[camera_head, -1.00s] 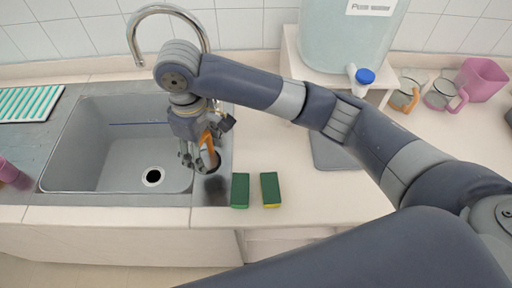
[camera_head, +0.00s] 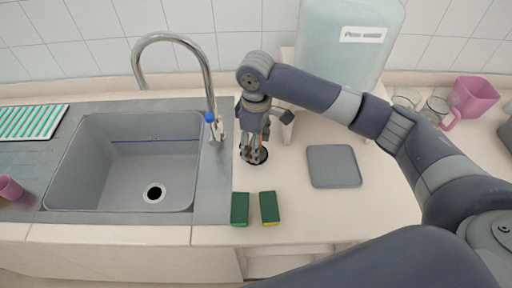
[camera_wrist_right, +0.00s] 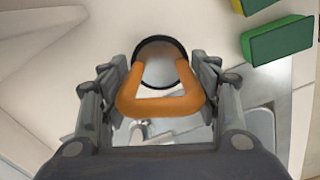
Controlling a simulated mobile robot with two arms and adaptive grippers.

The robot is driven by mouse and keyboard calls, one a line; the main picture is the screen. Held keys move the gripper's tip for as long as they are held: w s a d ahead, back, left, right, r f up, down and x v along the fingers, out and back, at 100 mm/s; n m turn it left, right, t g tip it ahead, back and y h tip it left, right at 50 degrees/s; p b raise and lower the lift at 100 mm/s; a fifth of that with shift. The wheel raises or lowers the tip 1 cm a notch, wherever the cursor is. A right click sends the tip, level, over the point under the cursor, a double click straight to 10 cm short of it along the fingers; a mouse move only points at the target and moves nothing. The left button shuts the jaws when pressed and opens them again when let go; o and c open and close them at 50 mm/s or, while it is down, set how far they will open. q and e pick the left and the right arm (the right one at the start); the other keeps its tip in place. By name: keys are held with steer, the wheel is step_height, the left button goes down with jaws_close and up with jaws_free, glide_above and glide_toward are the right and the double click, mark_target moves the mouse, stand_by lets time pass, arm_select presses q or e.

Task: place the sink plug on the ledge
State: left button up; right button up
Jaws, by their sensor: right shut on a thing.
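The sink plug is a round, dark-rimmed piece with an orange loop handle (camera_wrist_right: 160,104). My right gripper (camera_head: 254,150) points down and is shut on that handle. In the head view the plug's dark disc (camera_head: 254,157) shows under the fingers, over the pale counter ledge (camera_head: 290,175) just right of the sink. I cannot tell whether the disc touches the surface. In the right wrist view the handle lies between the two fingers of the gripper (camera_wrist_right: 160,100). The grey sink (camera_head: 90,165) is empty, with its drain hole (camera_head: 154,193) open. My left gripper is not in view.
Two green sponges (camera_head: 240,208) (camera_head: 269,207) lie in front of the plug. A grey square mat (camera_head: 333,166) lies to its right. The curved tap (camera_head: 208,80) stands close to the left. A large container (camera_head: 350,60) is behind. A pink mug (camera_head: 473,95) is far right.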

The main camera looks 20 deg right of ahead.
step_height(320, 180, down, 3)
steer(key=shift+f+p, duration=0.1)
steer(key=shift+p, duration=0.5)
steer(key=shift+f, duration=0.15)
steer(key=o, duration=1.2)
steer(key=shift+f, duration=0.1)
step_height(320, 180, up, 12)
steer(key=b, duration=0.2)
steer(key=shift+b, duration=0.4)
